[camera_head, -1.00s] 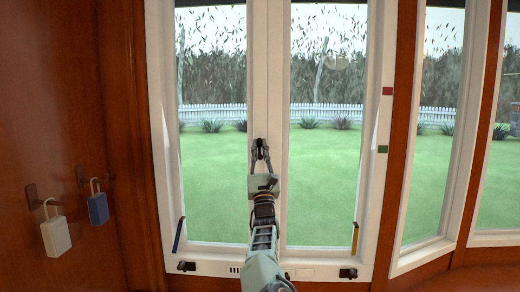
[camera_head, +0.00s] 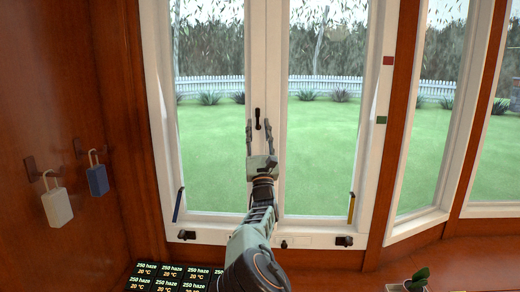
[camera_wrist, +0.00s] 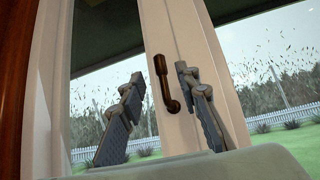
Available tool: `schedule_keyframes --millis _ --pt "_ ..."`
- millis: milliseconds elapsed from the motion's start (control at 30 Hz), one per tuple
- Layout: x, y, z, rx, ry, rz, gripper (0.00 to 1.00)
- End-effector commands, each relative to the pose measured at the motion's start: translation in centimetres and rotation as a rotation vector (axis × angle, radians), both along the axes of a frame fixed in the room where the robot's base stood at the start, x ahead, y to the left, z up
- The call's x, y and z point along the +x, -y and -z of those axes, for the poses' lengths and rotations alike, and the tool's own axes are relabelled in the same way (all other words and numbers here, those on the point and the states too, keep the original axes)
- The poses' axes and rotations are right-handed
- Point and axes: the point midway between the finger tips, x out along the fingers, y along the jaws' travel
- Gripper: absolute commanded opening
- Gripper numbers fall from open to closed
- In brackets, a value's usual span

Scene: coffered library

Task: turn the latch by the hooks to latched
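A dark handle-like latch (camera_head: 257,118) sits on the white middle post of the window and hangs straight down. It also shows in the wrist view (camera_wrist: 168,82), brown, its lower end curled. My gripper (camera_head: 259,128) is open, its two fingers spread either side of the latch's lower part. In the wrist view the fingers (camera_wrist: 178,82) stand left and right of the latch, with visible gaps and nothing gripped. The hooks (camera_head: 32,168) are on the wooden wall at left, one holding a white padlock-shaped tag (camera_head: 57,207), another a blue one (camera_head: 97,181).
A blue-handled stay (camera_head: 178,205) and a yellow-handled stay (camera_head: 351,208) stand at the window's lower corners. Dark fittings (camera_head: 344,241) sit on the sill. Black labelled tiles (camera_head: 170,275) and a potted plant (camera_head: 416,281) are below. Red (camera_head: 388,61) and green (camera_head: 381,120) patches mark the right frame.

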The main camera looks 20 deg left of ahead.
Motion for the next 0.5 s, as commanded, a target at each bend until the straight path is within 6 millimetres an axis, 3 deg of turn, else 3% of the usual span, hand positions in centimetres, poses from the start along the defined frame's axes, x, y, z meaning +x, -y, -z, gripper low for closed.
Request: schedule_keyframes --millis 500 --pt "-4.6 1.7 4.9 -0.001 -0.001 -0.001 0.3"
